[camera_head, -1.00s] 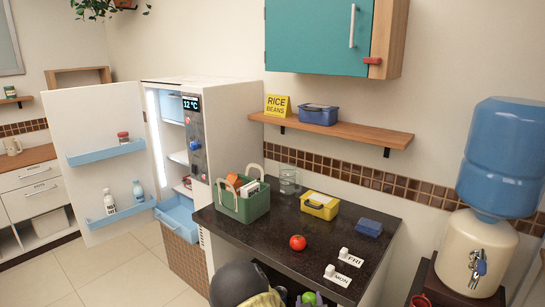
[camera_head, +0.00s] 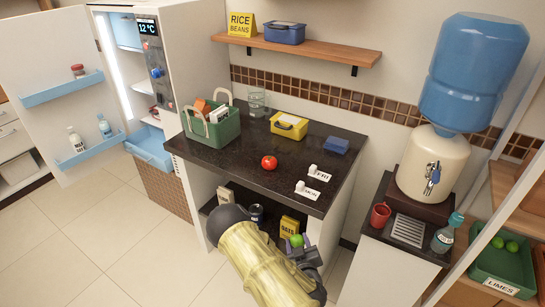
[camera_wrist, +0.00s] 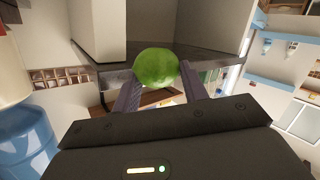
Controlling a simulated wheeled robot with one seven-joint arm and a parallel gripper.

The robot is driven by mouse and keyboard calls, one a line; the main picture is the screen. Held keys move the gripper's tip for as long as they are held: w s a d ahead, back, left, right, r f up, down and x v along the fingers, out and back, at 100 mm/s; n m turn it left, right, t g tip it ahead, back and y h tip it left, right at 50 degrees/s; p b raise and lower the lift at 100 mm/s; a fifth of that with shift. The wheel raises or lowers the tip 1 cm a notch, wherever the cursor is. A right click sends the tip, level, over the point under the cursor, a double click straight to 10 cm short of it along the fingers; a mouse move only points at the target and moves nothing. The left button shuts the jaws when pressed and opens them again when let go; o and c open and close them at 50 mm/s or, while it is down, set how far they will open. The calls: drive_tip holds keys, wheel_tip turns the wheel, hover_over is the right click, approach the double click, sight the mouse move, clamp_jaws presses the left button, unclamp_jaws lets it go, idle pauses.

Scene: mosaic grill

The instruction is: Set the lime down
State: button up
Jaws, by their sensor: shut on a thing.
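The green lime (camera_head: 297,240) is held between the fingertips of my gripper (camera_head: 302,252), in front of the dark counter. In the wrist view the lime (camera_wrist: 155,67) sits between the two fingers of my gripper (camera_wrist: 157,88), which are shut on it. A tray (camera_head: 502,270) with a "LIMES" label stands at the lower right of the head view, with limes (camera_head: 512,246) in it. My gripper is well to the left of that tray.
The dark counter (camera_head: 235,165) bears a tomato (camera_head: 269,162), a green caddy (camera_head: 212,128), a yellow box (camera_head: 289,125), a blue box (camera_head: 335,145) and FRI and MON tags. A side stand holds a red mug (camera_head: 381,215), a bottle (camera_head: 446,234) and the water dispenser (camera_head: 432,172). The fridge door stands open.

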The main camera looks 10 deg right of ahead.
drive_tip(key=s+f, duration=0.3)
drive_tip(key=f, duration=0.1)
drive_tip(key=shift+s+f, duration=0.25)
drive_tip(key=shift+s, duration=0.15)
